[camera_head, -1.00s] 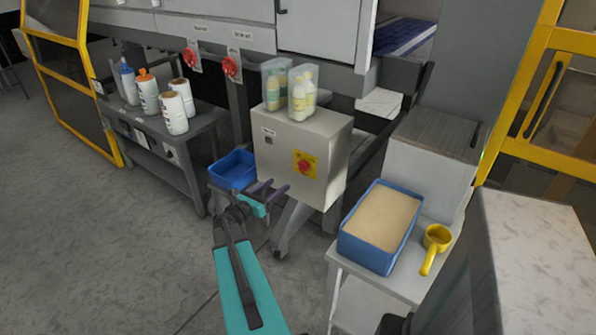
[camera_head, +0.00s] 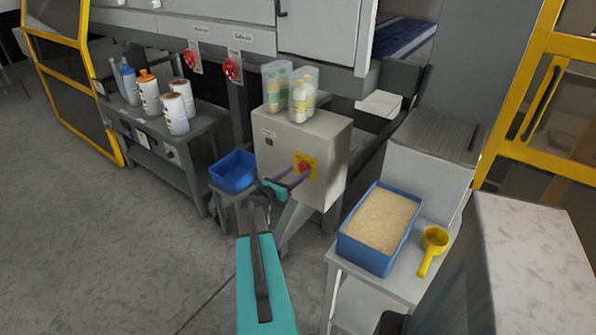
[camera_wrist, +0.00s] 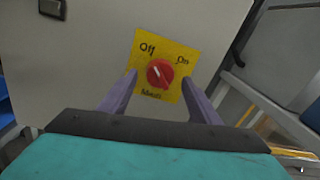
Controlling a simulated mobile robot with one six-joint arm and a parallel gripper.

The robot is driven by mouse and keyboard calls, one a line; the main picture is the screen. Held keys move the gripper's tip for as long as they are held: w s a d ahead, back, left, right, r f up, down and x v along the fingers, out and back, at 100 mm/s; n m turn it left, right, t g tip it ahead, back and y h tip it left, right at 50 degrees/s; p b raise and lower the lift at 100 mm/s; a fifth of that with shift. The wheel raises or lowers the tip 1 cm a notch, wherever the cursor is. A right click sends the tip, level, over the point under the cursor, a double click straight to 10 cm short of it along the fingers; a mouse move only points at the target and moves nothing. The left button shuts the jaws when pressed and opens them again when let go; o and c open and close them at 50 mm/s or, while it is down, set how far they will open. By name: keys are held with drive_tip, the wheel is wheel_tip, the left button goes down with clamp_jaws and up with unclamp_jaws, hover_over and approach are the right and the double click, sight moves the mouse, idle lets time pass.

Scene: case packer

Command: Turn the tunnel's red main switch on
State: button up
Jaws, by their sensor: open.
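The red main switch (camera_head: 304,167) is a round knob on a yellow plate on the front of a grey cabinet (camera_head: 285,150). In the wrist view the knob (camera_wrist: 160,73) sits below the words "Off" at upper left and "On" at upper right. Its pale mark appears to lean toward the "Off" side. My gripper (camera_head: 296,177) is open in front of the plate. In the wrist view its purple fingers (camera_wrist: 159,79) stand left and right of the knob with gaps on both sides. I cannot tell how far the tips are from the plate.
Two clear bins with bottles (camera_head: 303,92) stand on the cabinet. A small blue bin (camera_head: 235,172) is left of it. Two other red knobs (camera_head: 232,69) are on the machine behind. A blue tub (camera_head: 350,247) and a yellow scoop (camera_head: 432,247) lie on the right table.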

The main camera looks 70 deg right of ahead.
drive_tip(key=shift+x, duration=1)
drive_tip(key=c, duration=1.1)
drive_tip(key=shift+o, duration=0.2)
